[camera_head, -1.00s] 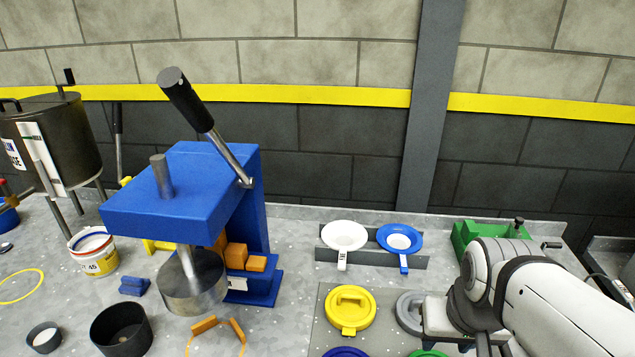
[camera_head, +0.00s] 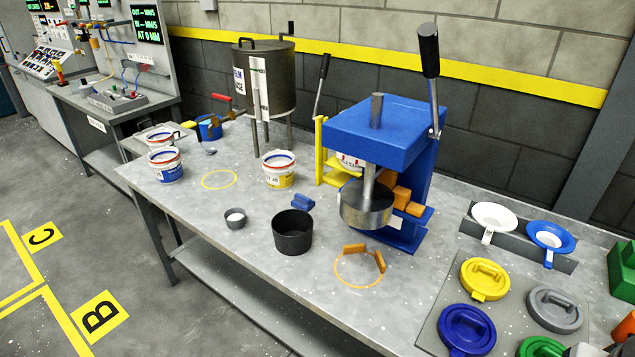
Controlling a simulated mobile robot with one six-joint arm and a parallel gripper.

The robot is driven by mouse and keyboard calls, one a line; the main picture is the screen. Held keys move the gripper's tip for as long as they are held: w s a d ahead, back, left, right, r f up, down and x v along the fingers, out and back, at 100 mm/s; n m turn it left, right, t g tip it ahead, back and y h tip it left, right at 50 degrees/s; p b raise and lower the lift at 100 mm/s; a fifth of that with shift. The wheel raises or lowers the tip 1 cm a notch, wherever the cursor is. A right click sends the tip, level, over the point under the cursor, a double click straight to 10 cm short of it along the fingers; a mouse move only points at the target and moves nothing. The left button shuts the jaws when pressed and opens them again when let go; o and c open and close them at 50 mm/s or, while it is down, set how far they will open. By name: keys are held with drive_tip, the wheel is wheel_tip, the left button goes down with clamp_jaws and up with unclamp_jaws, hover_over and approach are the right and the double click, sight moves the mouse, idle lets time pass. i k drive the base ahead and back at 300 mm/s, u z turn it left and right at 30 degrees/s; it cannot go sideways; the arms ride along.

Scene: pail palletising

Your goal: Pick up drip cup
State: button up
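A small dark grey cup (camera_head: 235,218) with a white inside stands upright on the grey workbench (camera_head: 215,262), left of a larger black open cup (camera_head: 292,232). The small one looks like the drip cup, though no label confirms it. Nothing touches it. My gripper's fingers are not in view.
A blue press (camera_head: 385,135) stands right of the black cup. Pails (camera_head: 279,170) and a dark tank (camera_head: 264,78) stand behind. Coloured lids (camera_head: 484,279) lie at the right. The bench in front of the small cup is clear.

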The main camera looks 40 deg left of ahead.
sight(235, 217)
drive_tip(key=z, duration=5.75)
drive_tip(key=i, duration=0.1)
drive_tip(key=z, duration=2.75)
drive_tip(key=k, duration=0.95)
drive_tip(key=z, duration=1.2)
drive_tip(key=i, duration=1)
drive_tip(key=u, duration=0.05)
